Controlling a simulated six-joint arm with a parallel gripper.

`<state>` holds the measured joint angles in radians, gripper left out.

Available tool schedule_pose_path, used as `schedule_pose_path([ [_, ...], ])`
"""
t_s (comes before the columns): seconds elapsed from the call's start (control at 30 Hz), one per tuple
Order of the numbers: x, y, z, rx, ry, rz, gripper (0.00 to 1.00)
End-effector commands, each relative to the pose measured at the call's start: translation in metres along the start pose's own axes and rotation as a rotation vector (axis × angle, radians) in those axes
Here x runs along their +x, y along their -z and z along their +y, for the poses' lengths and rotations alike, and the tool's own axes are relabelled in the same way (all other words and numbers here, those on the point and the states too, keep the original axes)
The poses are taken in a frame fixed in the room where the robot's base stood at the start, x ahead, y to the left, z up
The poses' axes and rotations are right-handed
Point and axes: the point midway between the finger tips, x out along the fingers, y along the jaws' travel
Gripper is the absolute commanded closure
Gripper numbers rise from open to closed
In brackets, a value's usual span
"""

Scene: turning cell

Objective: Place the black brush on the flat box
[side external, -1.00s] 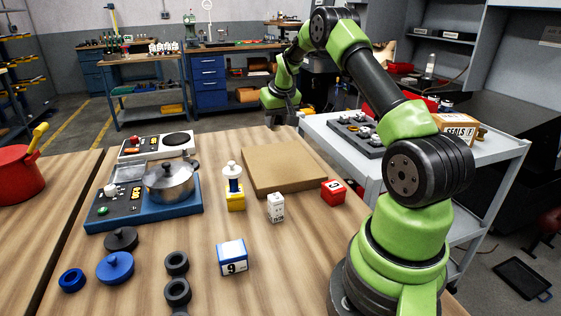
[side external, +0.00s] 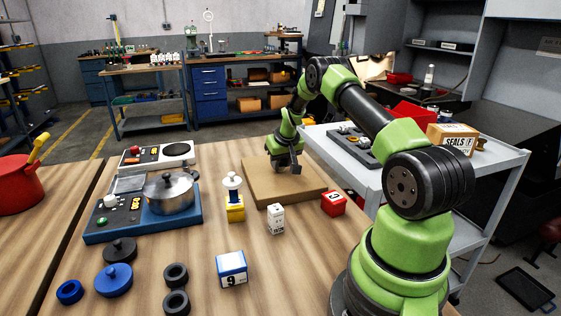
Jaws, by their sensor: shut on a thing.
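The flat box (side external: 262,188) is a low brown cardboard slab lying near the far edge of the wooden table. My gripper (side external: 288,170) is just above its far part, pointing down and shut on a dark thing, which I take as the black brush. The brush is small and dark against the dark jaws, so its outline is hard to tell apart. Whether it touches the box top cannot be told.
A yellow block with a white-topped piece (side external: 234,204) stands left of the box. A white block (side external: 276,218) and a red block (side external: 333,203) stand close in front. A pot (side external: 172,194) sits on a blue stove further left. The box's near part is bare.

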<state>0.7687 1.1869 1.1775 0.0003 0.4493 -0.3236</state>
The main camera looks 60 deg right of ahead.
Motion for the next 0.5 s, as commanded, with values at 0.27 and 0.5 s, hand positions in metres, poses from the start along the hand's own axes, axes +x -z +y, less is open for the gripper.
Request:
schedule_pose_path([
  [0.27, 0.0024, -0.0009, 0.0000, 0.000, 0.000, 0.000, 0.47],
  [0.5, 0.0022, -0.0009, 0.0000, 0.000, 0.000, 0.000, 0.46],
])
